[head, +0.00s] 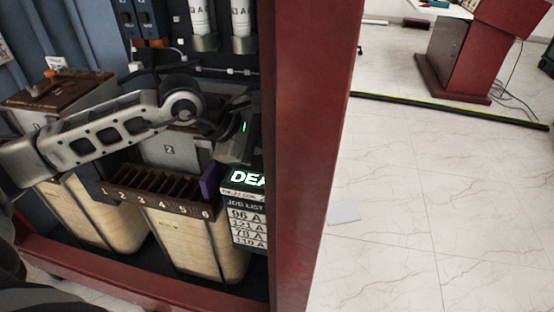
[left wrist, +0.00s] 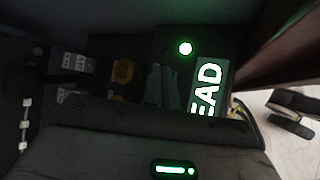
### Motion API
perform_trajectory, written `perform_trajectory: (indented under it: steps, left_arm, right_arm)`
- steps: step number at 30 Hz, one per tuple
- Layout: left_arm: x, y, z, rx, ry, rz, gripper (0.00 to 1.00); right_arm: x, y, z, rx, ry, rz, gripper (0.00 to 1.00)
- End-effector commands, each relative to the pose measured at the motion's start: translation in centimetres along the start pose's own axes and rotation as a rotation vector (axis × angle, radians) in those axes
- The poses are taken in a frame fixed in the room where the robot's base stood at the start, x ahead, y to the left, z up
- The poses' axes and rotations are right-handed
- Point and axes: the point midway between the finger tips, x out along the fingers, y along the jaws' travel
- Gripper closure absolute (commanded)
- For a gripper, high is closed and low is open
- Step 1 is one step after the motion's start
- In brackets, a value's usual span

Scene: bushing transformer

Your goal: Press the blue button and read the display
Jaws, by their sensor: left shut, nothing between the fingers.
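The display (head: 246,180) is lit with white letters on green. In the head view it reads "DEA" before the red post cuts it off; in the left wrist view the display (left wrist: 208,88) shows "EAD", turned sideways. My left gripper (head: 236,145) is inside the cabinet just above the display; its fingertips are not clear there. In the left wrist view the shut, empty left gripper (left wrist: 164,86) is beside the display. A round green light (left wrist: 185,48) glows near it. I cannot make out a blue button in either view. My right gripper is out of view.
A red post (head: 300,160) stands right of the display. A job list (head: 246,222) hangs below it. A numbered slotted rack (head: 155,195) with a purple piece (head: 208,182) lies below my arm. An amber round part (left wrist: 124,71) shows in the wrist view. Floor at right is mostly clear.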

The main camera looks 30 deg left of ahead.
Motion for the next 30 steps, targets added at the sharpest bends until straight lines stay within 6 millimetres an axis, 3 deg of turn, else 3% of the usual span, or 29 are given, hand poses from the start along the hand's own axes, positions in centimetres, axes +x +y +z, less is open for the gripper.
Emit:
perform_trajectory:
  steps: [30]
  left_arm:
    - [0.55, -0.42, -0.42, 0.000, 0.001, -0.001, 1.00]
  right_arm:
    - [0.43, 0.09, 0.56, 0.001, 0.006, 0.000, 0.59]
